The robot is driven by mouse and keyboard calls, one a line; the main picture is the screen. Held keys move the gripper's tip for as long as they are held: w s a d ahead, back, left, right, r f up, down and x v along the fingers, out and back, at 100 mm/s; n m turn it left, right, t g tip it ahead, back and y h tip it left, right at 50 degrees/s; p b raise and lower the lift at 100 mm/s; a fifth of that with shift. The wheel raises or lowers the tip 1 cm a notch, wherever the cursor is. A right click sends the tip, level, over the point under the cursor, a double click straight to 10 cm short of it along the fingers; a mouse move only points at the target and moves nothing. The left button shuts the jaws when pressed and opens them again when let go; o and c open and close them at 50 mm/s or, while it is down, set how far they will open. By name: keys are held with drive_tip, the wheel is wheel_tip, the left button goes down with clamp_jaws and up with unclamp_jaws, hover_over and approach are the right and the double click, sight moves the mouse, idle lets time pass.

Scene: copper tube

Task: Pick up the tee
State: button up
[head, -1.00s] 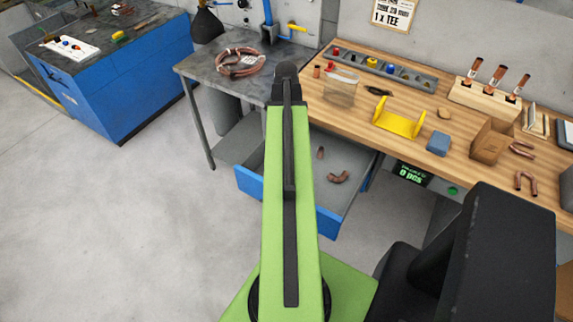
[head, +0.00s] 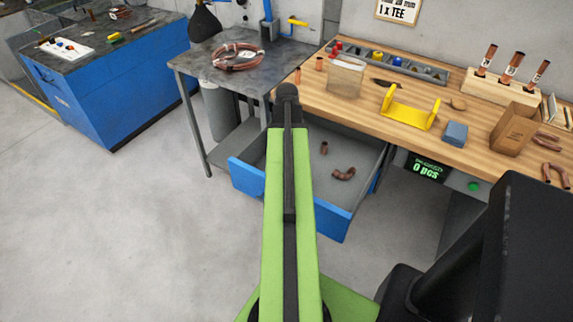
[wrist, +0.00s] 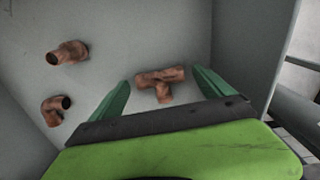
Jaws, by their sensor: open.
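The copper tee (wrist: 158,80) lies on the grey floor of the open drawer in the wrist view. My gripper (wrist: 161,88) is open, with its two green fingers apart on either side of the tee; I see no contact. Two copper elbows lie to the left in that view, one upper (wrist: 68,53) and one lower (wrist: 55,108). In the head view my green arm reaches over the drawer (head: 337,222) and hides my gripper. Two copper pieces show there, a small one (head: 324,148) and a bent one (head: 344,174); I make out no tee.
The drawer's walls surround the pieces. A wooden workbench (head: 310,96) stands behind and right, with a yellow holder (head: 409,108) and a blue block (head: 455,134). A grey table (head: 190,66) with a copper coil (head: 238,57) is at the back left. Floor at left is clear.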

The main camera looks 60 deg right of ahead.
drive_tip(key=shift+f, duration=0.25)
drive_tip(key=c, duration=1.4)
drive_tip(key=shift+c, duration=0.2)
drive_tip(key=r+p, duration=0.1)
drive_tip(key=p, duration=0.1)
drive_tip(key=r+p, duration=0.1)
drive_tip(key=r, duration=0.1)
drive_tip(key=r+p, duration=0.2)
drive_tip(key=shift+s+d+r+p, duration=0.2)
drive_tip(key=shift+s+d+p, duration=0.05)
drive_tip(key=shift+s+p, duration=0.1)
drive_tip(key=s+d+r+p, duration=0.5)
drive_tip(key=s+d, duration=0.1)
drive_tip(key=s, duration=0.2)
drive_tip(key=shift+s+d+r+p, duration=0.15)
drive_tip(key=shift+s+r+p, duration=0.2)
drive_tip(key=shift+s, duration=0.05)
